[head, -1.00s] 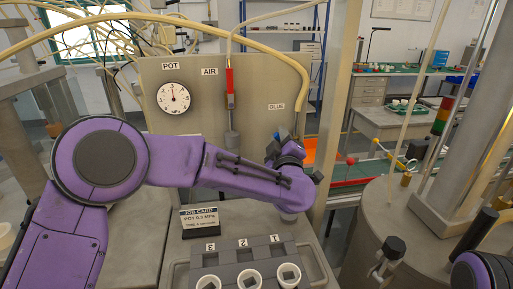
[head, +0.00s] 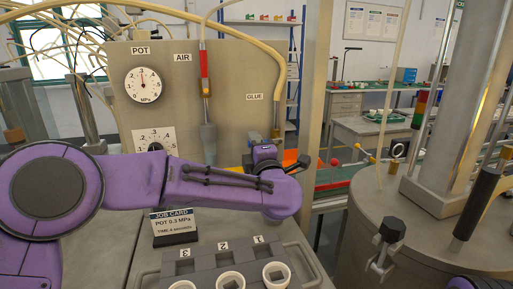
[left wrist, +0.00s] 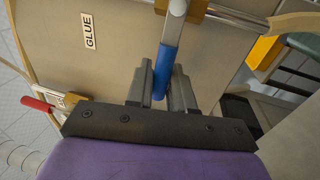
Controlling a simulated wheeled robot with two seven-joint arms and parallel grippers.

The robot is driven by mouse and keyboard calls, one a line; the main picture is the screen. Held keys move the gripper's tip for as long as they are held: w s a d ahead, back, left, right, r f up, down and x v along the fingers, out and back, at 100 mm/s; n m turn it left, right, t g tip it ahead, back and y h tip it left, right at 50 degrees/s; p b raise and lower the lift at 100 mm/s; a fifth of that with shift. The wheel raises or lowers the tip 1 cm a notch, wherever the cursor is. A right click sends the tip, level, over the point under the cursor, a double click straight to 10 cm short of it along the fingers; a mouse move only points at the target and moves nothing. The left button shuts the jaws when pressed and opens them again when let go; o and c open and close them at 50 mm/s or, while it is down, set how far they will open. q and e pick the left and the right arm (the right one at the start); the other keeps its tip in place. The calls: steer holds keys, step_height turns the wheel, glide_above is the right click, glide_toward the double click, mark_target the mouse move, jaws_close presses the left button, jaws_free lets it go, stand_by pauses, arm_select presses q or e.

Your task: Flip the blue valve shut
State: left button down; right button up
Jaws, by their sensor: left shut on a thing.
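The blue valve handle (left wrist: 165,72) shows in the left wrist view as a blue sleeve on a grey metal lever. The lever comes from a brass fitting (left wrist: 193,11) on a metal pipe and lies across that pipe. My left gripper (left wrist: 162,94) is shut on the blue sleeve, with one grey finger on each side. In the head view my left gripper (head: 264,156) is at the right edge of the panel, below the GLUE label (head: 254,97), and its wrist mostly hides the handle. My right gripper is out of view.
A red-handled valve (left wrist: 38,104) shows in the left wrist view. The panel (head: 230,60) carries a POT gauge (head: 143,84) and a lower dial (head: 154,140). A grey rack with white cups (head: 206,262) and a job card (head: 172,224) stand in front. A large pot (head: 350,215) is at right.

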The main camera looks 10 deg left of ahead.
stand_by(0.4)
arm_select(q)
steer(key=c, duration=1.3)
jaws_free()
steer(key=shift+c, duration=0.2)
steer(key=shift+o, duration=1)
steer(key=shift+w, duration=0.1)
steer(key=b+v, duration=0.2)
steer(key=v, duration=0.8)
steer(key=shift+s+d, duration=0.15)
steer(key=shift+s, duration=0.1)
steer(key=shift+f, duration=0.15)
